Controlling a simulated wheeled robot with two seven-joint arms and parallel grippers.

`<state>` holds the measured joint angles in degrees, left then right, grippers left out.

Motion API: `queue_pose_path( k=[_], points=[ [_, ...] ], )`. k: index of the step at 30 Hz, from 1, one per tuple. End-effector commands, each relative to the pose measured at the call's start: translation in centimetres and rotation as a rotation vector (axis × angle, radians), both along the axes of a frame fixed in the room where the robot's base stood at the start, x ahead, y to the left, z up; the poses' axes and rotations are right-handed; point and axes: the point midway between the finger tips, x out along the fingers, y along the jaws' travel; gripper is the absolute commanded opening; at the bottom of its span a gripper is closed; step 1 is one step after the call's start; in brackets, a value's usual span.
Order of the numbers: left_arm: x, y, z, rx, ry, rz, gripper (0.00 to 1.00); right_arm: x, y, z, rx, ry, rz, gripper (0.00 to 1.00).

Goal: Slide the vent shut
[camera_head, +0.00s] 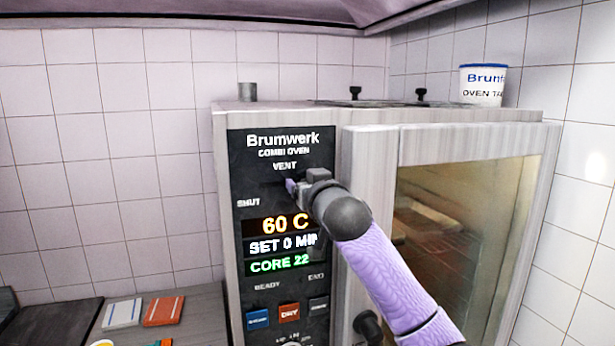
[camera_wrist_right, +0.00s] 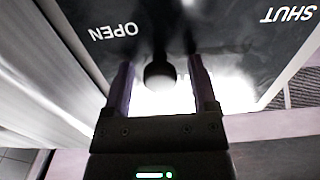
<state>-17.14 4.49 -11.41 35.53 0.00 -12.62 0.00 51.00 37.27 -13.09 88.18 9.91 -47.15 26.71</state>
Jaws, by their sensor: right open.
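The vent slider is on the black control panel (camera_head: 245,180) of the combi oven, under the word VENT. SHUT is printed at its left end in the head view. My right gripper (camera_head: 291,186) is at the panel, right of SHUT, and hides the knob there. In the right wrist view, a dark round vent knob (camera_wrist_right: 159,74) lies between the two fingers of my right gripper (camera_wrist_right: 161,85). The fingers are open, with a gap on each side of the knob. The knob is nearer the OPEN label (camera_wrist_right: 113,32) than the SHUT label (camera_wrist_right: 287,14). My left gripper is out of view.
The oven door (camera_head: 460,220) with its glass is right of the panel, behind my right arm. A white tub (camera_head: 483,87) stands on the oven top. Red (camera_head: 164,311) and white (camera_head: 122,313) flat items lie on the counter at lower left.

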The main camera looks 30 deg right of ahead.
Motion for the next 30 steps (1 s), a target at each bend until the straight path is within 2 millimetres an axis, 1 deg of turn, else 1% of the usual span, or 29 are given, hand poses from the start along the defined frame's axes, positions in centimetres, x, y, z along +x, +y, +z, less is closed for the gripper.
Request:
queue_pose_path(
  k=[6,11,12,14,15,17,30],
  points=[
    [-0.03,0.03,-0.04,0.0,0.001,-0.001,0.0,0.02,0.01,-0.06,0.0,0.0,0.0,0.75],
    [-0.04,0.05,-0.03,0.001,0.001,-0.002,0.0,0.01,0.01,-0.05,0.0,0.0,0.0,0.41],
    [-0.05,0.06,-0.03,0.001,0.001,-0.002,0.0,0.01,0.01,-0.05,0.0,0.0,0.0,0.32],
    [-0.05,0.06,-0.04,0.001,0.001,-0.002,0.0,0.01,0.01,-0.04,0.0,0.0,0.0,0.2],
    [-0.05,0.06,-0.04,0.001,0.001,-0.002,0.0,0.01,0.01,-0.04,0.0,0.0,0.0,0.11],
    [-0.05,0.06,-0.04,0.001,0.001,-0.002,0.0,0.01,0.01,-0.04,0.0,0.0,0.0,0.0],
    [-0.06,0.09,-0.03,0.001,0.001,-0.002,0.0,0.0,0.0,-0.03,0.0,0.0,0.0,0.0]
  ],
)
